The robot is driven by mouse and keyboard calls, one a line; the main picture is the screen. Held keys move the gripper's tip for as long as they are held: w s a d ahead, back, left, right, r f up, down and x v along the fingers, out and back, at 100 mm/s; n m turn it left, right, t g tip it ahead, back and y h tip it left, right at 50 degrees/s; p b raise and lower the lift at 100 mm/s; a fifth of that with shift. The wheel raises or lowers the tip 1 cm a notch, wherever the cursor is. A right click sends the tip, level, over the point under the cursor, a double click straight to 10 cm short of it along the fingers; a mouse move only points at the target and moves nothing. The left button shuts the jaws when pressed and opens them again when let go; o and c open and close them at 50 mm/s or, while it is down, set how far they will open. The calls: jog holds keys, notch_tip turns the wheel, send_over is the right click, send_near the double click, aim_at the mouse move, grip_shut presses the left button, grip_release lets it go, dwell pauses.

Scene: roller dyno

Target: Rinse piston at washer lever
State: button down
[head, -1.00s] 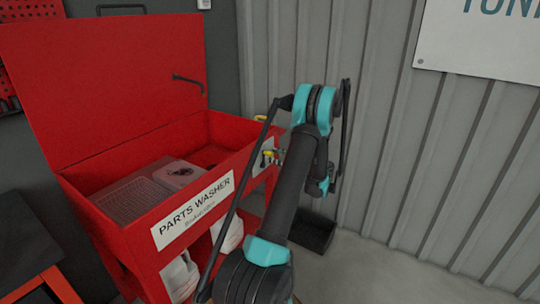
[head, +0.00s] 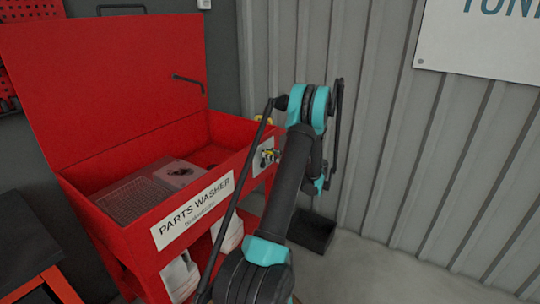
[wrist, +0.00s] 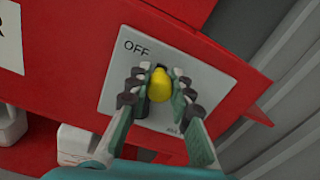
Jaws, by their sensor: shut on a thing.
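The red parts washer (head: 120,192) stands at the left with its lid raised. On its right front face is a pale plate marked OFF (wrist: 140,52), with a second label partly hidden below. The yellow-knobbed washer lever (wrist: 159,84) sits on this plate. My gripper (wrist: 158,92) has a finger on each side of the knob and is shut on it. In the head view the lever area shows small beside my arm. A small dark round thing (head: 180,171) is on the grey surface in the basin; I cannot tell whether it is the piston.
A wire mesh basket (head: 130,200) lies in the basin. White jugs (head: 180,276) stand under the washer. A dark bin (head: 312,232) is on the floor by the corrugated wall (head: 400,150). Floor is clear at right.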

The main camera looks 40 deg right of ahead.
jog(key=shift+w+d+f+m, duration=0.1)
jog(key=shift+w+d+m, duration=0.15)
jog(key=shift+d+m, duration=0.45)
jog(key=shift+w+d+f+m, duration=0.1)
jog(key=shift+w+d+m, duration=0.2)
jog(key=shift+m, duration=0.7)
jog(key=shift+s, duration=0.15)
jog(key=c, duration=1.3)
grip_release()
jog(key=shift+d, duration=0.1)
jog(key=v, duration=1.2)
